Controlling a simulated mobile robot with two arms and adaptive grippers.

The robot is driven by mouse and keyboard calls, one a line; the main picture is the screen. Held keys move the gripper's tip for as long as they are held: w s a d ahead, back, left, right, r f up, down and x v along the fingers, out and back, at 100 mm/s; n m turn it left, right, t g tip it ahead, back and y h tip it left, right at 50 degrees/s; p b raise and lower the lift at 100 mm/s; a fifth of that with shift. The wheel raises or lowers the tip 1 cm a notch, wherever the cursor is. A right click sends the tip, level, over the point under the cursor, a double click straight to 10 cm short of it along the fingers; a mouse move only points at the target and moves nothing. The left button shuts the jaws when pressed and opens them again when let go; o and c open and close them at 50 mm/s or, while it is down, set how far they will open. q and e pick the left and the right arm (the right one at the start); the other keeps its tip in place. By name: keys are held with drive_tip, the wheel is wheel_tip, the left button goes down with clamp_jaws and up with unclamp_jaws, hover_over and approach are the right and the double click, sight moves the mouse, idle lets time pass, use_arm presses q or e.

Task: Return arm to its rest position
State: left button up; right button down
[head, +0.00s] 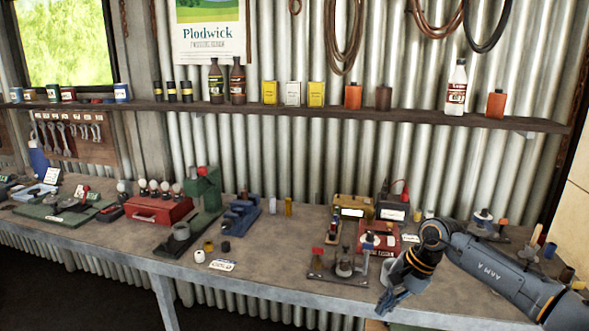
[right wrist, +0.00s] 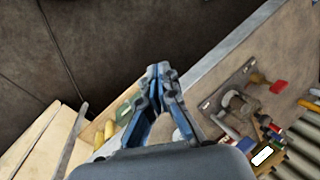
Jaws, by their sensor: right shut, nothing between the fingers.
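My right arm (head: 500,262) comes in from the right over the workbench in the head view. My right gripper (head: 388,302) points down at the bench's front edge, in front of the bench-top devices. In the right wrist view my right gripper (right wrist: 158,75) is shut, with its fingertips together and nothing between them. Behind the fingertips in that view are the dark floor and the bench edge. My left gripper is not in view.
The workbench (head: 270,245) carries a red toolbox (head: 158,209), a green press (head: 204,187), a blue vise (head: 241,212) and several small devices. A shelf (head: 200,106) with bottles and tins runs along the corrugated wall. In the right wrist view, a wooden box (right wrist: 88,132) lies below, left of the gripper.

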drive_tip(key=a+f+m+t+y, duration=0.4)
drive_tip(key=a+f+m+y, duration=0.7)
drive_tip(key=m, duration=0.7)
drive_tip(key=s+d+f+m+t+h, duration=0.2)
drive_tip(key=f+m+h, duration=0.1)
drive_tip(key=f+m, duration=0.5)
drive_tip(key=s+d+f+m+t+h, duration=0.2)
drive_tip(key=s+f+m+h, duration=0.1)
drive_tip(key=f+m, duration=0.45)
drive_tip(key=s+d+f+m+t+h, duration=0.2)
drive_tip(key=d+f+m+h, duration=0.1)
drive_tip(key=f+m, duration=0.45)
drive_tip(key=s+d+f+m+g+h, duration=0.2)
drive_tip(key=s+d+f+m, duration=0.1)
drive_tip(key=s+f+m, duration=0.45)
drive_tip(key=s+d+f+m+g+h, duration=0.1)
drive_tip(key=s+d+f+m+h, duration=0.3)
drive_tip(key=s+f, duration=0.55)
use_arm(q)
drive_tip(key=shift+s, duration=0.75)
use_arm(e)
drive_tip(key=s+f+m+g, duration=0.3)
drive_tip(key=s+m, duration=0.2)
drive_tip(key=s, duration=1)
drive_tip(key=s+f+m+g, duration=0.3)
drive_tip(key=s+m+g, duration=0.1)
drive_tip(key=s, duration=1.1)
drive_tip(key=shift+s+f+m, duration=0.25)
drive_tip(key=shift+s+m, duration=0.1)
drive_tip(key=shift+m, duration=0.3)
